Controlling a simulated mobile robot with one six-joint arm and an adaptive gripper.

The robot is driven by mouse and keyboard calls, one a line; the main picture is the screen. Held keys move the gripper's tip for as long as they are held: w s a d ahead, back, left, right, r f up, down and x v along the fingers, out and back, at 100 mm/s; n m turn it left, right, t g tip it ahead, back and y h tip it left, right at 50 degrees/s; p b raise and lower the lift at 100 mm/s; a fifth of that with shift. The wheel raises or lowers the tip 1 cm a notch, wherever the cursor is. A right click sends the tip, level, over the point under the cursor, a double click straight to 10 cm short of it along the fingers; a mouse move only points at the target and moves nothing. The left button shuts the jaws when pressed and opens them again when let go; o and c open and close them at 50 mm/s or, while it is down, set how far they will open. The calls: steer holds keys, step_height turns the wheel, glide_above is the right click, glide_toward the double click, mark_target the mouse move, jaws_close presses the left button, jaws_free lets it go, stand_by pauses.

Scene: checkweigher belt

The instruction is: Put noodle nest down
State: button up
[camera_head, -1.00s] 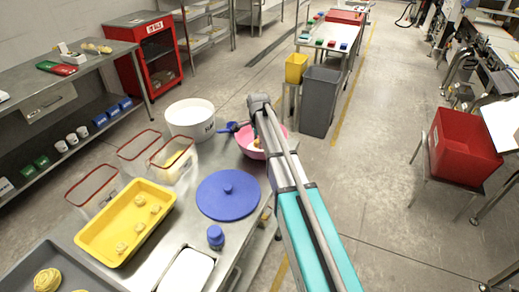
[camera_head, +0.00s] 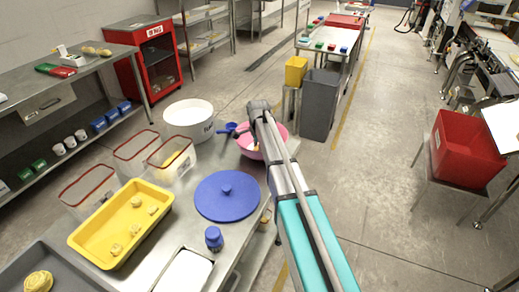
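Several small pale-yellow noodle nests (camera_head: 136,201) lie in the yellow tray (camera_head: 160,219) on the steel table. A larger yellow nest (camera_head: 38,282) lies in the grey tray (camera_head: 72,272) at the lower left. A pink bowl (camera_head: 245,143) stands at the table's far right, partly covered by my arm. A small yellowish patch shows in or behind it, too small to identify. My arm reaches up from the bottom, its far joint above the bowl. My gripper is hidden behind the arm, so I cannot see whether it holds a nest.
A blue round lid (camera_head: 227,196), a blue-capped jar (camera_head: 214,239) and a white container (camera_head: 184,272) stand on the table. Clear red-rimmed bins (camera_head: 90,190) are behind the yellow tray. A white bucket (camera_head: 189,119) stands beyond.

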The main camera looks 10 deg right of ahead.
mark_target(258, 148)
steer(key=shift+f+b, duration=0.35)
steer(key=shift+f, duration=0.05)
steer(key=o, duration=0.9)
steer(key=shift+r, duration=0.15)
step_height(258, 148, up, 13)
steer(key=p, duration=1.3)
stand_by(0.5)
steer(key=shift+s+d+n, duration=0.1)
steer(key=shift+s+n, duration=2.55)
steer(key=shift+s, duration=2.2)
steer(key=shift+s+d+n, duration=0.1)
steer(key=shift+s+n, duration=2.5)
steer(key=shift+s, duration=2.2)
steer(key=shift+s+d+n, duration=0.1)
steer(key=shift+s+n, duration=2.55)
steer(key=shift+s, duration=2.2)
